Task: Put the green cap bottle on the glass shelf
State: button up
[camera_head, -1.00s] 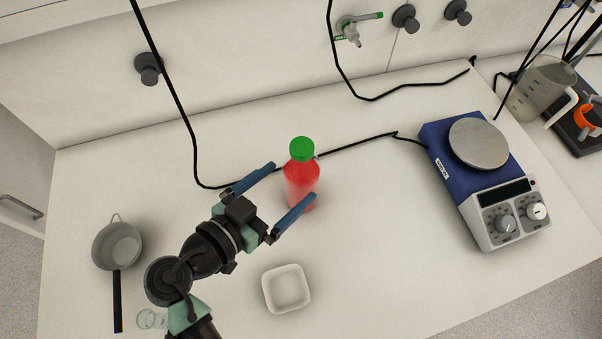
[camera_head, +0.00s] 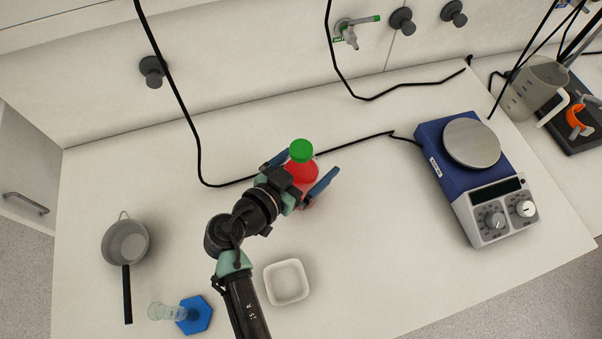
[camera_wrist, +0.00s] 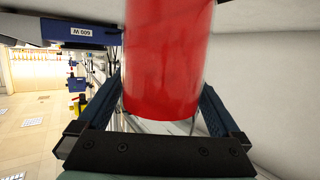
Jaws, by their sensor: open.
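The green cap bottle (camera_head: 300,170) stands upright on the white bench, with red contents and a green cap (camera_head: 302,151). My gripper (camera_head: 301,166) is open, with one blue finger on each side of the bottle. In the wrist view the red bottle body (camera_wrist: 165,70) fills the space between the two fingers (camera_wrist: 166,112). The lower part of the bottle is partly hidden by my gripper in the head view. I cannot make out a glass shelf in these frames.
A blue hotplate stirrer (camera_head: 470,185) stands at right. A square white dish (camera_head: 287,299) is below my gripper. A grey pan (camera_head: 126,243) and a blue-based glass cylinder (camera_head: 195,314) are at left. A black cable (camera_head: 360,142) runs behind the bottle.

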grip_shut()
jog(key=shift+r, duration=0.1)
dwell(0.4)
